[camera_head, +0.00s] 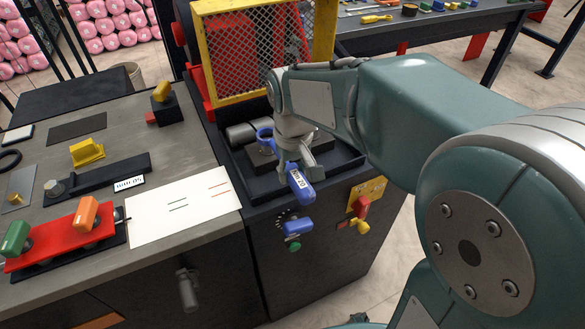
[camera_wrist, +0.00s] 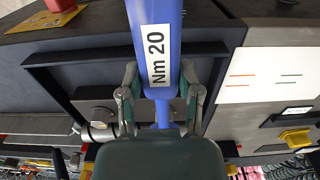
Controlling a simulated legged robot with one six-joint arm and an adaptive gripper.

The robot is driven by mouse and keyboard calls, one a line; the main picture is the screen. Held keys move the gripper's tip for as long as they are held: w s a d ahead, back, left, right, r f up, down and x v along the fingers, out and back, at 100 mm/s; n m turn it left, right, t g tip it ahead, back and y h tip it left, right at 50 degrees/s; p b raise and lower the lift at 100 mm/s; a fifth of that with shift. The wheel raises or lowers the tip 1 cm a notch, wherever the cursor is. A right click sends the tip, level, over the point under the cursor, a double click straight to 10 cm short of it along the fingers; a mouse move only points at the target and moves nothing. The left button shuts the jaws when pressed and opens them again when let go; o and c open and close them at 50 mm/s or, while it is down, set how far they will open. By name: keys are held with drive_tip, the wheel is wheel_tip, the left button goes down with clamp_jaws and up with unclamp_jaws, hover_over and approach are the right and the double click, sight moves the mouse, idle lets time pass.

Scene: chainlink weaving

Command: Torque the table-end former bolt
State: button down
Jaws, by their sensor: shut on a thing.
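My gripper (camera_head: 296,160) is shut on a blue torque wrench (camera_head: 301,188) over the machine's dark recessed tray. In the wrist view, the wrench handle (camera_wrist: 155,50) carries a white "Nm 20" label and runs between the fingers of my gripper (camera_wrist: 160,98). The wrench's blue ring end (camera_head: 265,137) is beyond my gripper, near grey cylinders (camera_head: 240,133) in the tray. I cannot tell whether the ring sits on a bolt; my gripper hides part of it. A round grey bolt-like part (camera_wrist: 101,115) shows left of my gripper in the wrist view.
A yellow-framed mesh guard (camera_head: 255,50) stands behind the tray. A blue knob (camera_head: 297,226) and a red switch (camera_head: 361,206) are on the machine front. The left bench holds a white sheet (camera_head: 180,205), a red holder (camera_head: 62,238) and a dark labelled bar (camera_head: 95,180).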

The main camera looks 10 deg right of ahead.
drive_tip(key=shift+f, duration=1.4)
drive_tip(key=shift+a+r, duration=0.1)
drive_tip(key=shift+s+a+m, duration=0.2)
drive_tip(key=shift+a+m, duration=0.9)
drive_tip(key=shift+a, duration=0.15)
drive_tip(key=shift+a+m, duration=0.9)
drive_tip(key=shift+a, duration=0.2)
drive_tip(key=shift+w+a+m, duration=0.15)
drive_tip(key=shift+a+m, duration=0.55)
drive_tip(key=shift+a, duration=0.15)
drive_tip(key=shift+w+a+m, duration=0.25)
drive_tip(key=shift+a+m, duration=0.4)
drive_tip(key=shift+a, duration=0.1)
drive_tip(key=shift+w+a+m, duration=0.25)
drive_tip(key=shift+a+m, duration=0.4)
drive_tip(key=shift+a, duration=0.1)
